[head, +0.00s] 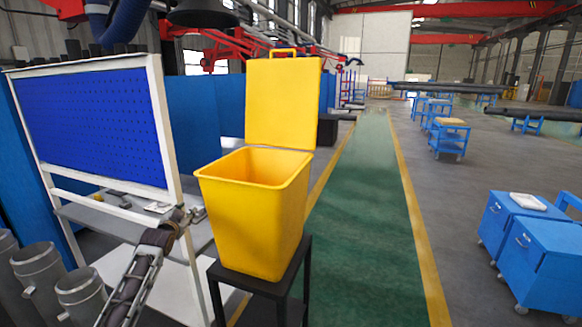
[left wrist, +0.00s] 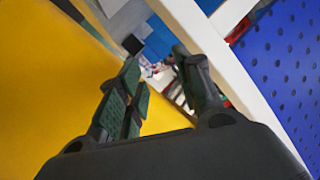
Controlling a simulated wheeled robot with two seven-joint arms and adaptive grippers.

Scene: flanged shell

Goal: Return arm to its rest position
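My left arm comes in from the bottom left of the head view. Its gripper (head: 187,216) is in front of the white bench frame, to the left of the yellow bin (head: 253,215). In the left wrist view the two fingers of the left gripper (left wrist: 165,65) stand apart with nothing between them. The yellow bin fills the left side of that view (left wrist: 40,80), close beside the fingers. The bin's lid (head: 283,103) is up, and no object shows in the part of its inside that I see. My right arm and gripper are not in view.
The bin stands on a black stand (head: 262,284). A white-framed bench with a blue pegboard (head: 95,118) is behind the left gripper. Several grey metal cylinders (head: 38,266) are at the lower left. Blue cabinets (head: 540,256) stand at the right. The green walkway (head: 365,215) is clear.

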